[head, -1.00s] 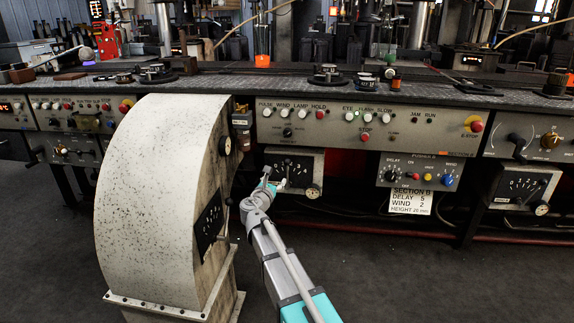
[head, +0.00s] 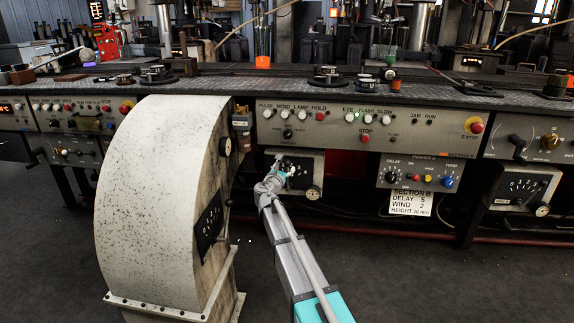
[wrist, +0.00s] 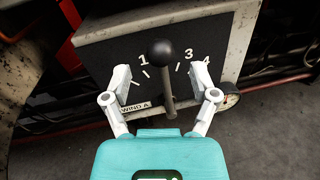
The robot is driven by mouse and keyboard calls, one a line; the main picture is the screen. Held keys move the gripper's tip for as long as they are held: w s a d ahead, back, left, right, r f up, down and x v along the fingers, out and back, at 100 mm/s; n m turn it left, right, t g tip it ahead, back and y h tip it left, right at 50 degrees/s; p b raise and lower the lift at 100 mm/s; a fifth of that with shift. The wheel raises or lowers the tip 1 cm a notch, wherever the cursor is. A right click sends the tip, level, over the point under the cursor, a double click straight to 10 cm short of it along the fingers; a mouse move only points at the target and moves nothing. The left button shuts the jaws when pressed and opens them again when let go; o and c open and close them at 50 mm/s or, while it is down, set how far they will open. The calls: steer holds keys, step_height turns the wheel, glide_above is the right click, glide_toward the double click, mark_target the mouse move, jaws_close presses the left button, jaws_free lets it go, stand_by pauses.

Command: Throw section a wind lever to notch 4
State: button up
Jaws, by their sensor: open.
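The section A wind lever (wrist: 168,92) shows in the wrist view as a grey shaft with a black ball knob (wrist: 162,52). It stands in front of a dark scale plate (wrist: 105,60) labelled WIND A. Marks 1, 3 and 4 are readable; the knob covers the place between 1 and 3, where the lever appears to stand. My gripper (wrist: 160,72) is open, with one finger on each side of the lever and visible gaps to both. In the head view my gripper (head: 284,168) is at the wind box (head: 312,160) and hides much of its scale.
In the head view a large speckled housing (head: 150,200) stands just left of my arm. The control panel (head: 330,125) overhangs the box. A section B card (head: 411,203) hangs to the right.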

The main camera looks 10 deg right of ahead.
mark_target(286, 165)
steer(key=shift+x, duration=2)
jaws_close()
